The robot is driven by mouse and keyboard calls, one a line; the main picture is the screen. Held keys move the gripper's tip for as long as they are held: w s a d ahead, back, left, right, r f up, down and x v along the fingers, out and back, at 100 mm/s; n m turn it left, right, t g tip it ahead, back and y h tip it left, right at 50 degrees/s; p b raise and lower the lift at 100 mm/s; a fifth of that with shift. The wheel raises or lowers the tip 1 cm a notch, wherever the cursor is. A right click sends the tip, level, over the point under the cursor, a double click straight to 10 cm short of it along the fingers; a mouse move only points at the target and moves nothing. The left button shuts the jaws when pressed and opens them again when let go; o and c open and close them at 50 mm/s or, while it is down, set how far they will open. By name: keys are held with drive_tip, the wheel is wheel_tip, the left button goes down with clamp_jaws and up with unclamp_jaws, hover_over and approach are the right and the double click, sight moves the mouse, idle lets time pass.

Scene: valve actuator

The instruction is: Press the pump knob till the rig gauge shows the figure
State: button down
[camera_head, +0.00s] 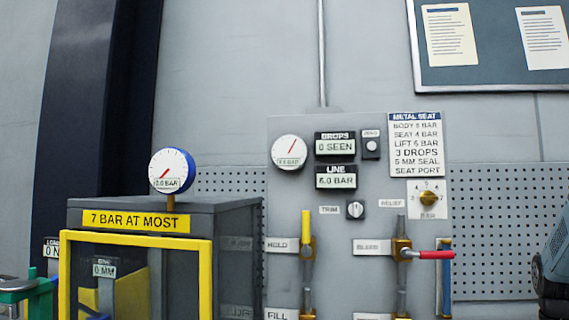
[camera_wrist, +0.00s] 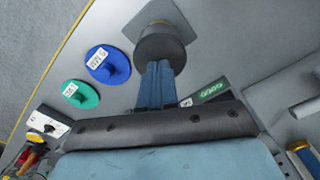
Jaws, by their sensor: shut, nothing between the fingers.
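In the wrist view a dark round knob (camera_wrist: 160,45), probably the pump knob, stands on a square grey plate. My gripper (camera_wrist: 158,68) is shut and empty, its blue fingertips at the knob's near edge; I cannot tell whether they touch it. My gripper is not in the head view.
The cabinet (camera_head: 232,218) has a yellow frame and a "7 BAR AT MOST" sign (camera_head: 136,220). The line display (camera_head: 336,176) reads 6.0 BAR, the drops display (camera_head: 335,146) 0 SEEN. A red lever (camera_head: 436,255) sticks out. Blue (camera_wrist: 112,68) and green (camera_wrist: 80,96) discs lie beside the knob.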

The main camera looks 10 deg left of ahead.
drive_tip(key=shift+r, duration=2.5)
drive_tip(key=shift+s+a+r, duration=0.15)
drive_tip(key=shift+a+r, duration=0.1)
drive_tip(key=shift+a, duration=0.1)
drive_tip(key=s+a+r+n+t, duration=0.2)
drive_tip(key=s+a, duration=0.6)
drive_tip(key=s+a+r+n+t, duration=0.3)
drive_tip(key=s+a, duration=0.5)
drive_tip(key=s, duration=0.1)
drive_tip(key=shift+a+n+t, duration=0.3)
drive_tip(key=shift+a, duration=0.1)
